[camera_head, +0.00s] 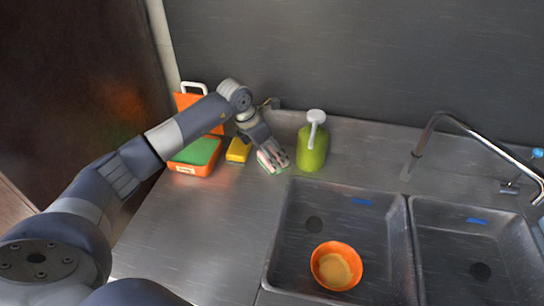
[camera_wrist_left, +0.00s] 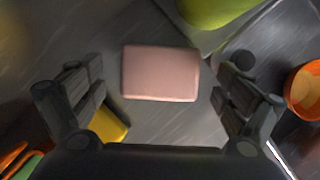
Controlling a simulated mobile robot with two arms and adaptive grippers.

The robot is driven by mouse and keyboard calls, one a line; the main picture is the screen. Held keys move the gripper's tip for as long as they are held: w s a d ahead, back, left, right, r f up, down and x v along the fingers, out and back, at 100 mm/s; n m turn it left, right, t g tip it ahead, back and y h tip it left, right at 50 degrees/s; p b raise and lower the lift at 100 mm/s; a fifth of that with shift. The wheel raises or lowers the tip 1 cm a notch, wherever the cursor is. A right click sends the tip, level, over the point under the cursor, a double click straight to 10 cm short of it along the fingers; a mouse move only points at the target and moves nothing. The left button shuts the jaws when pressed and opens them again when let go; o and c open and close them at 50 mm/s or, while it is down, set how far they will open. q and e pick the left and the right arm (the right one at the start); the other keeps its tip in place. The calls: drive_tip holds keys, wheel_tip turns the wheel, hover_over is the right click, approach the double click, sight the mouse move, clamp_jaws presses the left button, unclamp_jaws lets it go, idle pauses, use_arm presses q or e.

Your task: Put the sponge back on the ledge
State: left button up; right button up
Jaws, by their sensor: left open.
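My left gripper (camera_head: 272,161) is open over the steel counter, left of the green soap bottle (camera_head: 312,146). In the left wrist view a pink sponge-like block (camera_wrist_left: 160,74) lies between and just beyond the spread fingers, with gaps on both sides. In the head view the gripper mostly hides this block. A yellow block (camera_head: 238,150) sits left of the gripper; it also shows in the left wrist view (camera_wrist_left: 107,125). The flat steel ledge (camera_head: 215,225) runs left of and behind the sinks. My right gripper is not in view.
An orange tray with a green top (camera_head: 195,158) stands at the counter's left. The left sink (camera_head: 375,215) holds an orange bowl (camera_head: 335,267) with pale contents. A faucet (camera_head: 425,145) stands behind the right sink (camera_head: 455,245). The front left counter is clear.

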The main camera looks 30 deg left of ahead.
use_arm(q)
drive_tip(key=b+v, duration=0.2)
drive_tip(key=v, duration=0.7)
drive_tip(key=shift+s+r, duration=0.15)
drive_tip(key=shift+r, duration=0.15)
drive_tip(key=shift+a, duration=0.1)
